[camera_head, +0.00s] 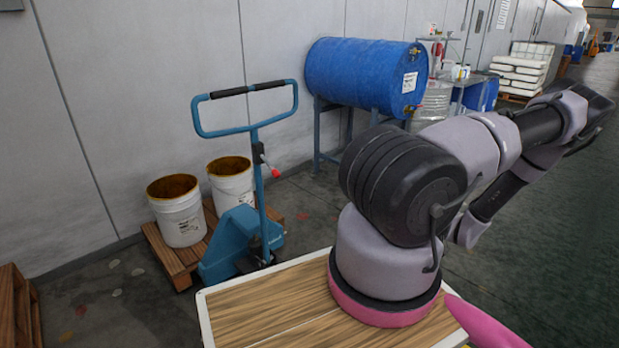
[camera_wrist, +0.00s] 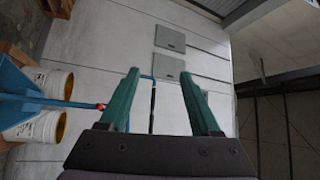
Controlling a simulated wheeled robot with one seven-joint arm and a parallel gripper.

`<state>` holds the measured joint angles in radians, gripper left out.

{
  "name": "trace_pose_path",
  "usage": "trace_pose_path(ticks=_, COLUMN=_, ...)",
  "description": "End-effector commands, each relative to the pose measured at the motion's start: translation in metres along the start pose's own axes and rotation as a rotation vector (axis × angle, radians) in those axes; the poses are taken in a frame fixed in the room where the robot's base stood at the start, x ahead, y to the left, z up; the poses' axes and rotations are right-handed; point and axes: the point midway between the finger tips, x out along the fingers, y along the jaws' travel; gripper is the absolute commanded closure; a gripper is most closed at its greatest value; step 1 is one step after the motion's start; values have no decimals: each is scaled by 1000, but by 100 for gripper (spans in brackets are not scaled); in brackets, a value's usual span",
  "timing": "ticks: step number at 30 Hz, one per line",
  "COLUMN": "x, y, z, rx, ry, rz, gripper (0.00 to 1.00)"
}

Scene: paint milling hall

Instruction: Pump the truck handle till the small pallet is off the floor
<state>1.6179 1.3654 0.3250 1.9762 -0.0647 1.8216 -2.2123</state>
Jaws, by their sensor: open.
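The blue pallet truck (camera_head: 232,242) stands left of centre in the head view, with its handle (camera_head: 256,127) upright. The handle ends in a loop with a black grip (camera_head: 247,88) along the top and a red lever (camera_head: 275,172) on the stem. The small wooden pallet (camera_head: 177,262) carries two white buckets (camera_head: 181,222), (camera_head: 231,185); its underside is hard to see. In the wrist view, my gripper (camera_wrist: 160,73) is open, with green fingers apart. The handle's loop shows between and beyond them, not held; its black grip (camera_wrist: 152,108) is upright in that turned view.
A blue drum (camera_head: 360,72) lies on a stand by the wall. A wooden crate or pallet (camera_head: 18,310) is at the lower left. White stacked goods (camera_head: 522,68) stand far back. Open floor (camera_head: 560,230) lies to the right.

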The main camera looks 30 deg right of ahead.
Motion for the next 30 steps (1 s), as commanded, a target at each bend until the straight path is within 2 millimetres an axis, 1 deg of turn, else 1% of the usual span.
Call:
trace_pose_path(ticks=5, x=1, y=-1, z=-1, rx=8, ry=-13, rz=9, gripper=36)
trace_pose_path(ticks=7, x=3, y=-5, z=-4, rx=32, ry=-50, rz=35, gripper=36)
trace_pose_path(ticks=11, x=13, y=-19, z=-16, rx=123, ry=-183, rz=145, gripper=36)
trace_pose_path(ticks=14, x=26, y=-35, z=-29, rx=211, ry=-310, rz=276, gripper=36)
trace_pose_path(ticks=17, x=41, y=-50, z=-41, rx=284, ry=-420, rz=422, gripper=36)
trace_pose_path(ticks=21, x=67, y=-74, z=-58, rx=351, ry=-539, rz=638, gripper=36)
trace_pose_path(ticks=26, x=101, y=-103, z=-75, rx=375, ry=-619, rz=894, gripper=36)
trace_pose_path(ticks=30, x=134, y=-130, z=-86, rx=348, ry=-635, rz=1109, gripper=36)
